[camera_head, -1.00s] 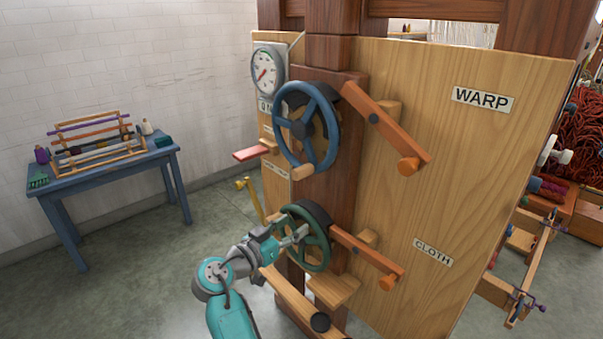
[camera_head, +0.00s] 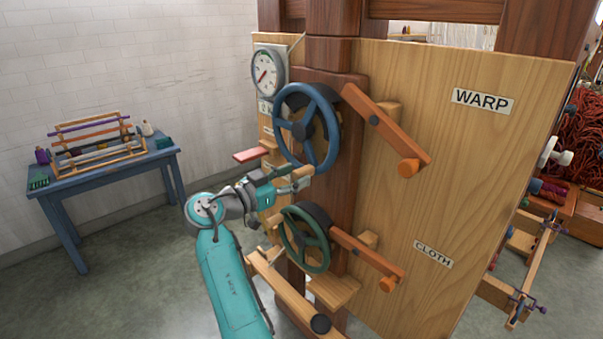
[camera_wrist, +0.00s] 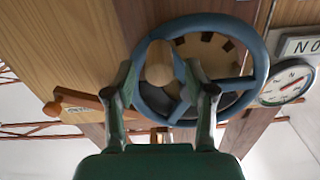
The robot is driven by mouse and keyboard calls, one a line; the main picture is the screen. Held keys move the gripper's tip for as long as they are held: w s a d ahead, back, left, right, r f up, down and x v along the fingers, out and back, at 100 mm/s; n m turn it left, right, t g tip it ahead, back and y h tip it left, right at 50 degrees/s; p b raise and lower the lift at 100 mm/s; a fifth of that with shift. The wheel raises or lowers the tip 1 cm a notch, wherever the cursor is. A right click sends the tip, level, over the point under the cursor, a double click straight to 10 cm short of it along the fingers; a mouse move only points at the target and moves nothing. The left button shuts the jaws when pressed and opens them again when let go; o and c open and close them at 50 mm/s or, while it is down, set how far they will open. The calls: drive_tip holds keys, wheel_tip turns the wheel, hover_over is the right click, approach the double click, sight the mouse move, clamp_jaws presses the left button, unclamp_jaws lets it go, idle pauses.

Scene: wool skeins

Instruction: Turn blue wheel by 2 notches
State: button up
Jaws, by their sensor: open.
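The blue wheel (camera_head: 282,148) is mounted upright on the dark wooden post, with its wooden handle (camera_head: 303,172) at the bottom of the rim. My gripper (camera_head: 290,183) is at this handle, its fingertips partly hidden. In the wrist view the blue wheel (camera_wrist: 262,62) fills the middle, and its pale, round-ended handle (camera_wrist: 160,60) shows between the two spread fingers of my gripper (camera_wrist: 160,76). Gaps show on both sides of the handle.
A green wheel (camera_head: 326,250) sits below, close under my arm. Orange-tipped wooden levers (camera_head: 388,130) stick out to the right. A blue table (camera_head: 110,172) stands far left.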

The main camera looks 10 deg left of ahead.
drive_tip(key=shift+x, duration=1.5)
clamp_jaws()
